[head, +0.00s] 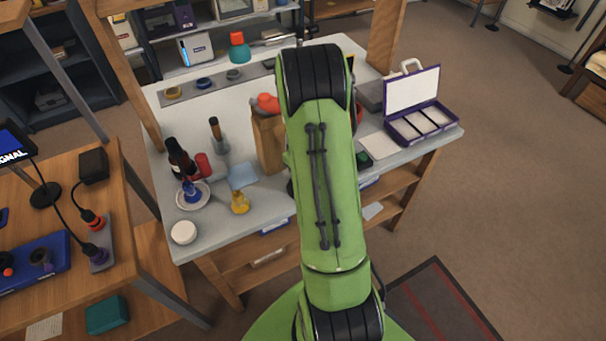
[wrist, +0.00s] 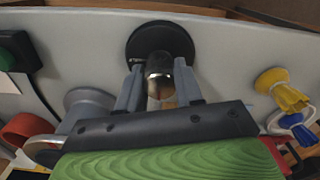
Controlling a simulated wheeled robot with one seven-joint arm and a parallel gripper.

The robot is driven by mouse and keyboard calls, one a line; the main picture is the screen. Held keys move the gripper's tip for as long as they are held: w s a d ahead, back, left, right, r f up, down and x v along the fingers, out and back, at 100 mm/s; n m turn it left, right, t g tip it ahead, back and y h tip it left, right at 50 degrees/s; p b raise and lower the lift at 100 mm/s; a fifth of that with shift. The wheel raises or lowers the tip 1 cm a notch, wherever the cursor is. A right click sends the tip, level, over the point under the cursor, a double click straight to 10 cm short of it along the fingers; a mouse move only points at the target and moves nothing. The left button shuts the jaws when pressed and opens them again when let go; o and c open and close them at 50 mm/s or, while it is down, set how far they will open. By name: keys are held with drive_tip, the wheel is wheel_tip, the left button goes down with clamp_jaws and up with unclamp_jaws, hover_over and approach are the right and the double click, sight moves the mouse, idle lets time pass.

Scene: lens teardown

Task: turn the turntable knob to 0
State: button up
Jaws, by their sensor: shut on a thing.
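My gripper (wrist: 158,80) shows in the wrist view, its two grey fingers closed on either side of a shiny dark cylindrical knob (wrist: 159,66). The knob stands at a round black disc (wrist: 160,39) on the grey bench top, which I take for the turntable. Any marks or a 0 on the knob are too small or hidden to read. In the head view my green arm hides the gripper, the knob and the disc.
A purple open case (head: 420,122) and a green item (head: 363,158) lie to the right. A wooden block (head: 268,140) stands behind.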

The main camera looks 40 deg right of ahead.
drive_tip(key=o, duration=1)
drive_tip(key=shift+o, duration=0.2)
drive_tip(key=shift+r, duration=0.1)
wheel_tip(320, 180, up, 16)
drive_tip(key=p, duration=0.3)
drive_tip(key=shift+p, duration=0.35)
